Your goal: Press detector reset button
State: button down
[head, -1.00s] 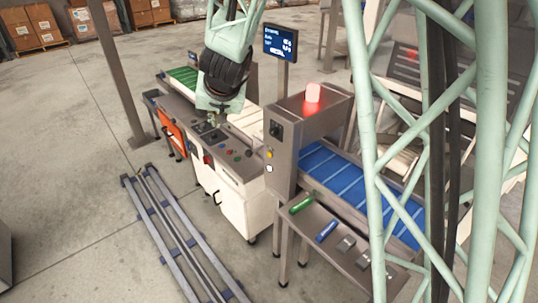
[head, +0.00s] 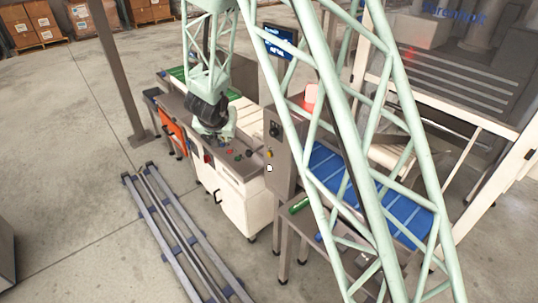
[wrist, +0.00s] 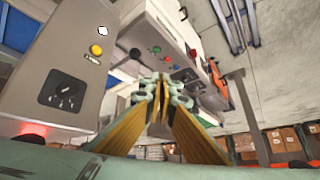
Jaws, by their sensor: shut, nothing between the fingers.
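The grey detector housing (head: 281,139) stands right of my gripper, with a lit red beacon (head: 309,97) on top. Its side carries a yellow button (wrist: 96,50) with a small label, a white button (wrist: 102,30) and a dark rotary switch panel (wrist: 64,93). The label is too small to read. In the head view the yellow button (head: 270,153) and white button (head: 269,168) are tiny. My gripper (wrist: 164,82) is shut and empty, apart from the housing. In the head view my gripper (head: 226,136) hangs above the control console (head: 222,166), partly hidden by my wrist.
The console carries red, green and black controls (wrist: 157,49). A blue conveyor belt (head: 327,167) runs right of the housing, and a side table (head: 296,212) stands in front. Floor rails (head: 178,225) lie at the front left. A screen (head: 281,41) stands on a post behind.

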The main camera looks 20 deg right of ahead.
aim_at(269, 154)
jog(key=s+d+f+m+g+h+p, duration=0.1)
jog(key=d+f+h+p, duration=0.2)
jog(key=f, duration=1.4)
jog(key=shift+s+d+g+h, duration=0.25)
jog(key=shift+d+h, duration=0.75)
jog(key=shift+d, duration=0.9)
jog(key=shift+d+r, duration=0.1)
jog(key=w+d+b, duration=0.1)
jog(key=w+d, duration=0.2)
jog(key=d, duration=0.5)
jog(key=shift+w+b, duration=0.25)
jog(key=shift+b, duration=0.15)
jog(key=shift+w+d+p, duration=0.35)
jog(key=shift+d+p, duration=0.15)
jog(key=shift+d, duration=0.2)
dwell(1.5)
jog(key=shift+a, duration=0.15)
jog(key=shift+s+a+p, duration=0.35)
jog(key=shift+a+p, duration=0.05)
jog(key=shift+a, duration=0.2)
